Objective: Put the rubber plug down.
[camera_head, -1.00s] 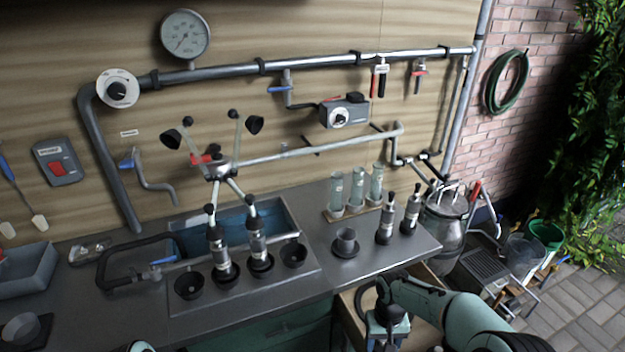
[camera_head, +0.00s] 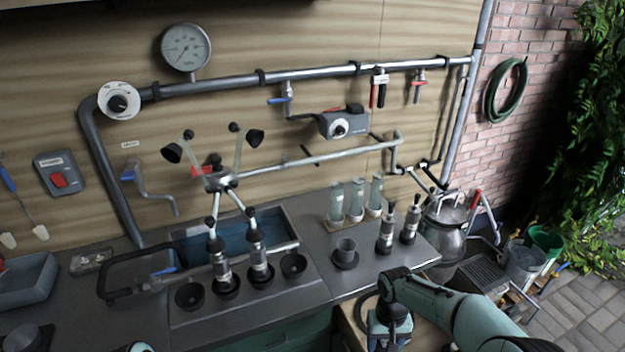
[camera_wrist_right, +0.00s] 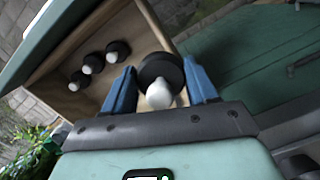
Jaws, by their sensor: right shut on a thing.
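The rubber plug (camera_wrist_right: 160,70) is a black round piece with a white knob, seen in the right wrist view. It sits between the two blue fingers of my right gripper (camera_wrist_right: 157,64), which is shut on it. In the head view my right gripper (camera_head: 390,325) is over the open wooden drawer at the bottom, right of centre, and the plug cannot be made out there. Only a sliver of my left arm shows at the bottom edge; its gripper is out of view.
Three similar black pieces with white knobs (camera_wrist_right: 93,64) stand in a row in the wooden drawer (camera_wrist_right: 142,38). The counter (camera_head: 380,273) above holds dark cups, metal-and-black cylinders and a rack of glass tubes. A metal can (camera_head: 445,235) stands to the right.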

